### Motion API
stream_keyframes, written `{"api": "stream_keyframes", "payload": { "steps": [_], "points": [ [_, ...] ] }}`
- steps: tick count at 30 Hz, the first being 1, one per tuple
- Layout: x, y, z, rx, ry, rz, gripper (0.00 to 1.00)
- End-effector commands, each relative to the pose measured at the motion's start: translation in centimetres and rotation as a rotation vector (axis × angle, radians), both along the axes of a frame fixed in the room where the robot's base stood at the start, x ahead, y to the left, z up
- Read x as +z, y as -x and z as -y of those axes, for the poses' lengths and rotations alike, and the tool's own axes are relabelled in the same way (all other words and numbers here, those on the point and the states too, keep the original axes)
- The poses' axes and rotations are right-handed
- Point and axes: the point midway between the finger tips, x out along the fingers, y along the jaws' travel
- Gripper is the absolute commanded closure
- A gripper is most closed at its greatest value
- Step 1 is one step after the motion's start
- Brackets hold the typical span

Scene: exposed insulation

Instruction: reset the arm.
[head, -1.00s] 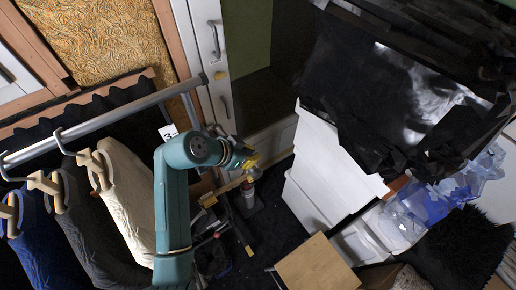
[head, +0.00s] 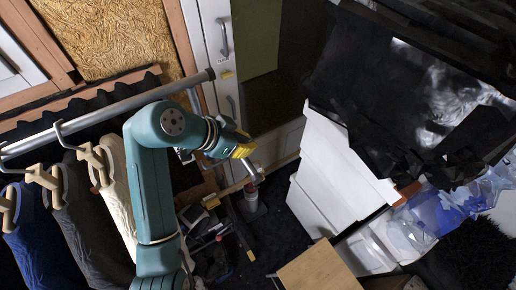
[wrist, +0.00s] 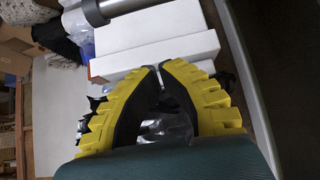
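My gripper (head: 247,150) is at the end of my teal arm, near the middle of the head view. It hangs in front of the white cabinet door and above the cluttered dark floor. In the wrist view my gripper (wrist: 158,70) shows two yellow-and-black fingers whose tips come together. No held object shows between them. Shiny clutter shows behind the gap between the finger bases.
A metal clothes rail (head: 110,118) with hanging garments (head: 75,205) stands at left, close to my arm. White drawers (head: 335,170) and a black-covered surface (head: 400,100) stand at right. A wooden board (head: 315,270) is at the bottom. A white box (wrist: 155,55) shows beyond my fingertips.

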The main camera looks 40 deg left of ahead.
Motion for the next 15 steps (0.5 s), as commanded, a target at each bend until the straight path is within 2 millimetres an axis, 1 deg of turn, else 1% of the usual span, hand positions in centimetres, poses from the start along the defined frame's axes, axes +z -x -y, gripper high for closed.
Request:
{"api": "stream_keyframes", "payload": {
  "steps": [4, 11, 12, 14, 15],
  "points": [
    [0.6, 0.5, -0.1, 0.000, 0.000, -0.001, 1.00],
    [0.6, 0.5, -0.1, 0.000, 0.000, -0.001, 1.00],
    [0.7, 0.4, 0.1, -0.006, 0.000, -0.001, 1.00],
    [1.1, -0.7, 1.9, -0.045, 0.000, -0.001, 1.00],
    [1.2, -1.6, 3.8, -0.085, 0.004, -0.004, 1.00]
  ]
}}
